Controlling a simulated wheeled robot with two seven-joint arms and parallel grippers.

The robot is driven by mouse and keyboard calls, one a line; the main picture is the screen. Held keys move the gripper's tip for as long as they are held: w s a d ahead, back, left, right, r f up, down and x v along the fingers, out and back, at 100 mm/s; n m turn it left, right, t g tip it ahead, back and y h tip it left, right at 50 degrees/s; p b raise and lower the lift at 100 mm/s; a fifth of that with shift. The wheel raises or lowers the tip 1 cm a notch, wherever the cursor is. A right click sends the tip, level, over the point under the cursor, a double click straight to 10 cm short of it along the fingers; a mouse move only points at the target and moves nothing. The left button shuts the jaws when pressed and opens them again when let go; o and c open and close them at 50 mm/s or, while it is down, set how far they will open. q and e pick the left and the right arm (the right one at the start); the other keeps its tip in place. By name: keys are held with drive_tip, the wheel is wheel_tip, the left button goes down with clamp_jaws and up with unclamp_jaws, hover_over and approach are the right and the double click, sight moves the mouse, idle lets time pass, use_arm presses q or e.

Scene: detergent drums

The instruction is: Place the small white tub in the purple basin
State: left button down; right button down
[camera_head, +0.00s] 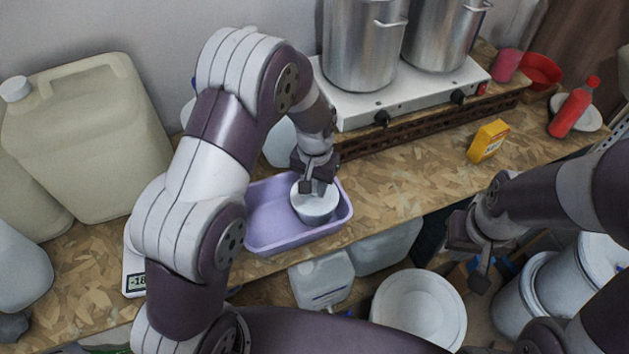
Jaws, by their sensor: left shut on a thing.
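The small white tub (316,209) is in the camera_head view, inside the right part of the purple basin (262,236). The basin stands on the wooden worktop near its front edge. My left gripper (313,188) reaches down over the basin and is shut on the tub at its upper rim. The tub looks upright; whether its base touches the basin floor I cannot tell. My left arm hides part of the basin's left side. My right gripper (470,262) hangs at the right, in front of the worktop and away from the basin. It looks open and empty.
A double hob (407,99) with two steel pots stands behind the basin. A yellow box (488,141) and a red bottle (573,108) are at the right. Large jerrycans (88,135) fill the left. White drums and containers (419,311) stand below the worktop. The worktop right of the basin is clear.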

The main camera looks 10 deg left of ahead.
use_arm(q)
drive_tip(key=shift+s+f, duration=0.15)
drive_tip(key=c, duration=1.1)
unclamp_jaws()
drive_tip(key=shift+c, duration=0.2)
drive_tip(key=o, duration=0.3)
drive_tip(key=shift+w+f, duration=0.1)
drive_tip(key=shift+w, duration=0.2)
drive_tip(key=shift+s+r, duration=0.1)
drive_tip(key=shift+r, duration=0.35)
wheel_tip(320, 180, up, 6)
drive_tip(key=shift+b, duration=1.25)
wheel_tip(320, 180, up, 5)
drive_tip(key=s+a+f+n, duration=0.1)
drive_tip(key=s+a+f, duration=0.1)
drive_tip(key=s, duration=0.5)
drive_tip(key=s+a+f+n+t, duration=0.1)
drive_tip(key=s+a+f, duration=0.1)
drive_tip(key=s+a, duration=0.3)
drive_tip(key=s, duration=0.2)
drive_tip(key=shift+s+a, duration=0.25)
drive_tip(key=shift+s, duration=0.15)
